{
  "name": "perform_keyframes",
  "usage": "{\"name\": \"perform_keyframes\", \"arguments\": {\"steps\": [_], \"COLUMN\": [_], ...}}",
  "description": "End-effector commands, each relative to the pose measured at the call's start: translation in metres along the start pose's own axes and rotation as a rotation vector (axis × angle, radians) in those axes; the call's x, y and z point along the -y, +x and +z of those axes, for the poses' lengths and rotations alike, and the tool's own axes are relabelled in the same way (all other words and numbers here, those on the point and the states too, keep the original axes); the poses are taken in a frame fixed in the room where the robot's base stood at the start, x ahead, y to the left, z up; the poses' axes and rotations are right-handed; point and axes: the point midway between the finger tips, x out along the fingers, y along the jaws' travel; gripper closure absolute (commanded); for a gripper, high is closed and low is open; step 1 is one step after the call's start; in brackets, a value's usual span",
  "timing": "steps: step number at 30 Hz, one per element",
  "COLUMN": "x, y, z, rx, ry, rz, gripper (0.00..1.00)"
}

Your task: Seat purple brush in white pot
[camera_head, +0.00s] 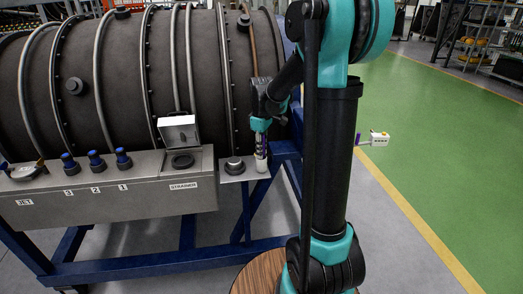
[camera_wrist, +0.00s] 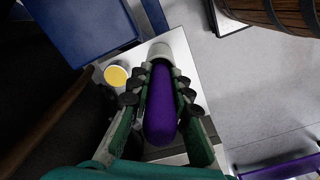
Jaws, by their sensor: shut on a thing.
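My gripper (camera_wrist: 162,82) is shut on the purple brush (camera_wrist: 160,118), with a finger on each side of it. In the head view my gripper (camera_head: 260,127) points down over the right end of the metal bench, and a bit of the purple brush (camera_head: 259,143) shows below it. The white pot (camera_head: 262,163) stands directly under the brush at the ledge's corner. In the wrist view the pot's pale rim (camera_wrist: 160,49) is at the brush's far end. I cannot tell how deep the brush sits in it.
A round yellow-topped white container (camera_wrist: 116,75) is left of the pot in the wrist view. The strainer box (camera_head: 182,160) with raised lid (camera_head: 178,129) and several blue-handled items (camera_head: 96,160) stand along the bench. The dark engine casing (camera_head: 130,70) is close behind.

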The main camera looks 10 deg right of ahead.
Motion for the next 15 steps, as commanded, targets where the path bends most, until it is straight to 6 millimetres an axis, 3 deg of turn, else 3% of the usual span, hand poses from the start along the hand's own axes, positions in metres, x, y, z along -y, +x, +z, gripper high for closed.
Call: {"name": "perform_keyframes", "arguments": {"steps": [1, 6, 15], "x": [0.0, 0.0, -0.0001], "y": [0.0011, 0.0006, -0.0006], "z": [0.0, 0.0, 0.0], "rx": [0.0, 0.0, 0.0], "ry": [0.0, 0.0, 0.0], "rz": [0.0, 0.0, 0.0], "gripper": [0.8, 0.61, 0.61]}}
